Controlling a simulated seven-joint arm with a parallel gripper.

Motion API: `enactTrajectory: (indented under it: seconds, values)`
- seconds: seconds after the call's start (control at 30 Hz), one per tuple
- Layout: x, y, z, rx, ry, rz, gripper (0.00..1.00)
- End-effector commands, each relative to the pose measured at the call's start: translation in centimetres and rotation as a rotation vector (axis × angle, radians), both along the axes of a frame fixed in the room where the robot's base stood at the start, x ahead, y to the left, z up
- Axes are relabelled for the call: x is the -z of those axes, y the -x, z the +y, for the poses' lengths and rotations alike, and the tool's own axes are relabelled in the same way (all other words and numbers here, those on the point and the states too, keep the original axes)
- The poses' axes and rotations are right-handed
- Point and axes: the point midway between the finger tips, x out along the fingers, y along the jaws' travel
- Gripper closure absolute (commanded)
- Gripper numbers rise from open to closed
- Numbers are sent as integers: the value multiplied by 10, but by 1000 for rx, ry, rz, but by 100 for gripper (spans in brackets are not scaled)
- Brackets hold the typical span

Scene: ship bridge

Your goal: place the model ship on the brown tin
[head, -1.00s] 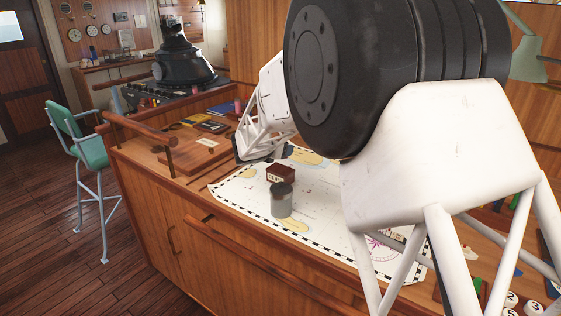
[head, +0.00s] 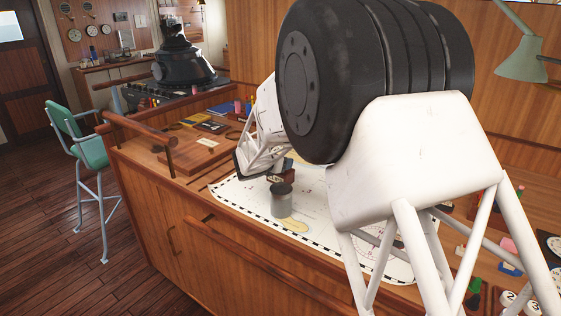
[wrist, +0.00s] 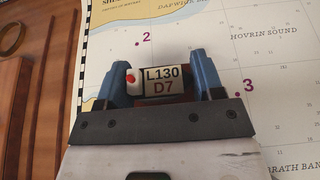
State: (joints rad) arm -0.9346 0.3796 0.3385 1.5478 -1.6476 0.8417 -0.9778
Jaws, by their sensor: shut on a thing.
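My gripper (wrist: 161,84) is shut, its blue fingers on both sides of a small cream piece marked L130 D7 with a red dot. I take this to be the model ship (wrist: 163,80), though its full shape does not show. I cannot tell whether the held piece touches the tin. The wrist view does not show the tin.
A wooden board (head: 190,152) and books lie to the left. A green lamp (head: 522,62) hangs at the right, with small items below. My arm hides much of the desk.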

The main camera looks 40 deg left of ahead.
Motion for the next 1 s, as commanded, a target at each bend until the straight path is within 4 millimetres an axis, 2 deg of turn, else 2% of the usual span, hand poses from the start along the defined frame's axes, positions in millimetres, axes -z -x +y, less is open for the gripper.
enactTrajectory:
  seconds: [0.03, 0.07, 0.2, 0.63, 0.83, 1.0]
  values:
    - [1, 0, 0, 0, 0, 0, 61]
    - [1, 0, 0, 0, 0, 0, 36]
    - [1, 0, 0, 0, 0, 0, 14]
    - [-3, 0, 0, 0, 0, 0, 13]
    - [-8, 14, 0, -1, 1, -1, 13]
    - [-16, 33, 1, -1, 0, -1, 13]
